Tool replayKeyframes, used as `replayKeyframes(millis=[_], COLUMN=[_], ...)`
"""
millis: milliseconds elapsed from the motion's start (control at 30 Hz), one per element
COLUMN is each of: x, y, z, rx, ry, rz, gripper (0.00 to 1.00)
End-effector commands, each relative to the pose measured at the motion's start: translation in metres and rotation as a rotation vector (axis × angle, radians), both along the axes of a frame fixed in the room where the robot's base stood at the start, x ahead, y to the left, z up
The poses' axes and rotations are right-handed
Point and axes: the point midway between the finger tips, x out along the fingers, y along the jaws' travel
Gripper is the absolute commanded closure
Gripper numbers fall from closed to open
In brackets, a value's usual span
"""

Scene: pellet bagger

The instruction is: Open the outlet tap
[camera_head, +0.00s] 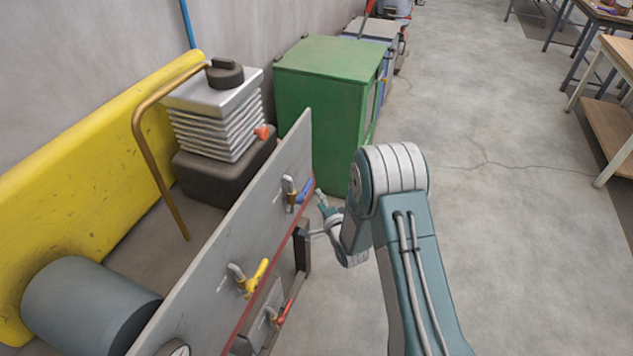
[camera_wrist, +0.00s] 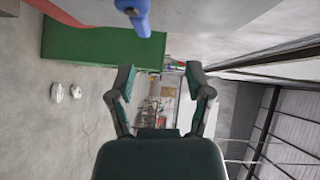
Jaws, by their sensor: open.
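A grey upright panel (camera_head: 255,195) carries taps with coloured lever handles. The blue-handled tap (camera_head: 303,190) is at its far end. The yellow-handled tap (camera_head: 254,277) is nearer, and the red-handled tap (camera_head: 283,313) sits low. I cannot tell which of them is the outlet tap. My gripper (camera_head: 322,207) is close to the blue handle, on its right, and small in the head view. In the wrist view my gripper (camera_wrist: 162,80) has its fingers spread with nothing between them. A blue handle (camera_wrist: 137,12) shows at the top edge there, outside the fingers.
A green cabinet (camera_head: 325,75) stands beyond the panel. Behind the panel are a yellow barrier (camera_head: 80,160), a bent brown pipe (camera_head: 150,140) and a grey cylinder (camera_head: 85,300). Workbenches (camera_head: 615,60) stand far right. The floor (camera_head: 520,230) right of my arm is clear.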

Motion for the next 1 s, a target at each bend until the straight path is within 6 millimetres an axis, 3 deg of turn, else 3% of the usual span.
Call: replayKeyframes(millis=[33,100,367,800,1000], x=[-0.005,-0.010,-0.009,0.059,0.078], y=[0.003,0.006,0.013,0.043,0.053], z=[-0.015,-0.026,-0.035,-0.034,-0.035], rx=[0.041,0.095,0.152,0.150,0.148], ry=[0.000,-0.009,-0.022,-0.023,-0.021], rz=[0.010,0.020,0.032,0.031,0.031], gripper=[0.34,0.34,0.34,0.34,0.34])
